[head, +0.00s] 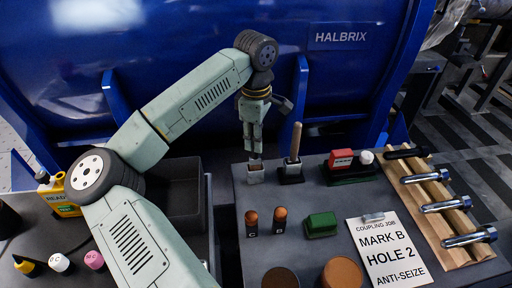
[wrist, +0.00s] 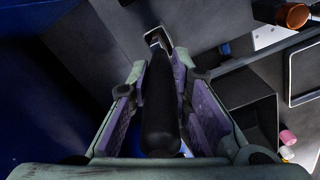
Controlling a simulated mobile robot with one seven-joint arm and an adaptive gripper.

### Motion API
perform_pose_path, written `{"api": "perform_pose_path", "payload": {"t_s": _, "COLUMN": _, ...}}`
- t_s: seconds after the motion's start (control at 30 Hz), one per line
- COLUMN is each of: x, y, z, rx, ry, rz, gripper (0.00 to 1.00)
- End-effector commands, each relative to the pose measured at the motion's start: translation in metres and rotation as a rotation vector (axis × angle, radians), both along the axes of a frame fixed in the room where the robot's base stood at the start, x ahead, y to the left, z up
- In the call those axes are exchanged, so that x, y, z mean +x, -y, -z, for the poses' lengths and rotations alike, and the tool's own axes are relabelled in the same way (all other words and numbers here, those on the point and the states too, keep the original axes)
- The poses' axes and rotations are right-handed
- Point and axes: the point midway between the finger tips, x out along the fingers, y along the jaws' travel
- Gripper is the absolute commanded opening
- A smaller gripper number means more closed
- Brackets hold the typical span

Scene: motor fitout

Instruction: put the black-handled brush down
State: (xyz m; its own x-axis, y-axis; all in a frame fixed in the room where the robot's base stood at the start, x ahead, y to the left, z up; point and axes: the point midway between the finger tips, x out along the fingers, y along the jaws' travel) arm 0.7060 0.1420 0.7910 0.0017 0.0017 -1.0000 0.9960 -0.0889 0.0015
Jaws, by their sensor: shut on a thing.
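The black-handled brush (wrist: 160,105) is between the purple pads of my gripper (wrist: 160,85), which is shut on its handle. The handle runs away from the wrist camera toward a small grey square holder (wrist: 180,52). The brush's far end appears at or in the holder's opening; how deep it sits I cannot tell. In the head view my gripper (head: 252,138) points straight down above this holder (head: 255,174), at the back left of the dark table. The fingers mostly hide the brush there.
A second holder (head: 291,176) with a wooden-handled brush (head: 296,140) stands close to the right. Red (head: 341,158) and green (head: 320,224) blocks, a job card (head: 389,252) and a wooden rack (head: 446,210) with bolts lie farther right. The blue machine (head: 200,60) rises behind.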

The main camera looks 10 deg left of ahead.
Motion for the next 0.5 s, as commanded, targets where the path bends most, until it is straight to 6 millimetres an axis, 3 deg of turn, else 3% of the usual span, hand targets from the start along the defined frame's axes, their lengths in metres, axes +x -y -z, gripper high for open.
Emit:
{"api": "perform_pose_path", "payload": {"t_s": 0.23, "x": -0.001, "y": 0.001, "z": 0.031, "rx": -0.002, "ry": -0.001, "rz": 0.001, "gripper": 0.0}}
{"api": "perform_pose_path", "payload": {"t_s": 0.5, "x": 0.0, "y": 0.0, "z": 0.034, "rx": 0.0, "ry": 0.0, "rz": 0.001, "gripper": 0.0}}
